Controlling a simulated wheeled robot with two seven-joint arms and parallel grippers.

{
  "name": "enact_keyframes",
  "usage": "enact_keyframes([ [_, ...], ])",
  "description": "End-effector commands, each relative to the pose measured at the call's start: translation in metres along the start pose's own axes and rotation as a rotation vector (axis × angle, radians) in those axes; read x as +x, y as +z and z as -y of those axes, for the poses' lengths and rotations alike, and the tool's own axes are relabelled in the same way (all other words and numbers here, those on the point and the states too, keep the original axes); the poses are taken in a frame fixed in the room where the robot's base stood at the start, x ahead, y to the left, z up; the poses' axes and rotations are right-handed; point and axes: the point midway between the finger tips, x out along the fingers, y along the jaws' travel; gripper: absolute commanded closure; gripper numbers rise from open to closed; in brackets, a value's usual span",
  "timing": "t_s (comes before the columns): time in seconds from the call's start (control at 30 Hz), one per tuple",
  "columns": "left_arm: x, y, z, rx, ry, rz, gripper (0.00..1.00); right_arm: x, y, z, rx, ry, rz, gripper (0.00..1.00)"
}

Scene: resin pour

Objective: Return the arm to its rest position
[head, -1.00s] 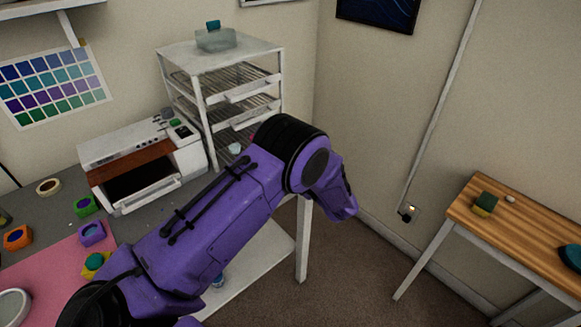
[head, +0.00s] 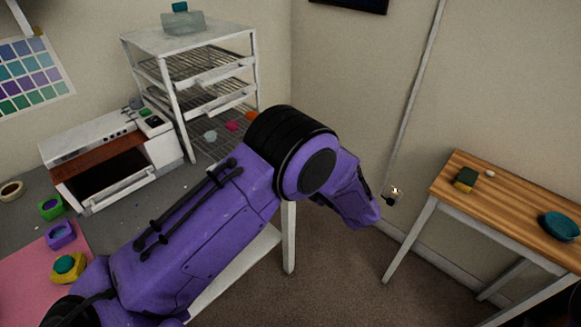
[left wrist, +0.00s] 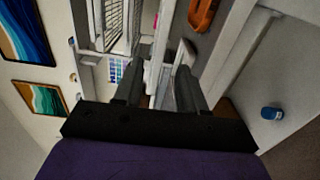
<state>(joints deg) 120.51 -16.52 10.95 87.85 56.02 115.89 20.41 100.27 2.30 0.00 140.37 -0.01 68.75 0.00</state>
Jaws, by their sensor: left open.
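My left arm, purple with black joints, reaches in from the lower left of the head view and bends down toward the floor beyond the workbench. Its fingertips are hidden in the head view. In the left wrist view my left gripper (left wrist: 158,82) shows two dark fingers spread apart with nothing between them. The fingers point toward the bench and the white rack. My right gripper is in neither view.
A white rack (head: 190,42) with wire shelves stands behind a white machine (head: 110,150) on the grey bench. A wooden table (head: 500,208) with a teal bowl (head: 558,227) stands at right. A blue-capped jar (left wrist: 271,113) sits on a white surface. Carpet between is clear.

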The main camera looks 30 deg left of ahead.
Motion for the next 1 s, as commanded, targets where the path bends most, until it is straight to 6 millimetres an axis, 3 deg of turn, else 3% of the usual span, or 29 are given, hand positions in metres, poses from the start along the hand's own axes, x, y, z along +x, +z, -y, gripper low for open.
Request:
enact_keyframes([
  [0.4,0.001,0.001,0.000,0.012,-0.001,0.003,0.60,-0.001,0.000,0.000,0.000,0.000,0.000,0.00],
  [0.47,0.000,0.009,0.001,0.061,-0.003,0.052,0.60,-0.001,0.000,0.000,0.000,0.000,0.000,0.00],
  [0.57,0.002,0.026,0.021,0.332,0.050,0.297,0.60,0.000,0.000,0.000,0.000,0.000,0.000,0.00],
  [0.6,0.005,0.023,0.045,0.511,0.076,0.425,0.60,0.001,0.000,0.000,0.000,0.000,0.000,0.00],
  [0.67,0.006,0.006,0.089,0.768,0.088,0.597,0.60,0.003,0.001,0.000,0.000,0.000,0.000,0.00],
  [0.77,0.001,-0.040,0.155,1.105,0.064,0.828,0.60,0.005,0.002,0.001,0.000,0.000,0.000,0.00],
  [0.87,-0.011,-0.106,0.213,1.387,-0.005,1.041,0.60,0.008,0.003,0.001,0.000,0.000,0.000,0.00],
  [0.9,-0.016,-0.137,0.232,1.483,-0.044,1.122,0.60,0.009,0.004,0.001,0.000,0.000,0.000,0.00],
  [1.0,-0.033,-0.215,0.265,1.668,-0.161,1.299,0.60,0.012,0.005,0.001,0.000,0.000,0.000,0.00],
])
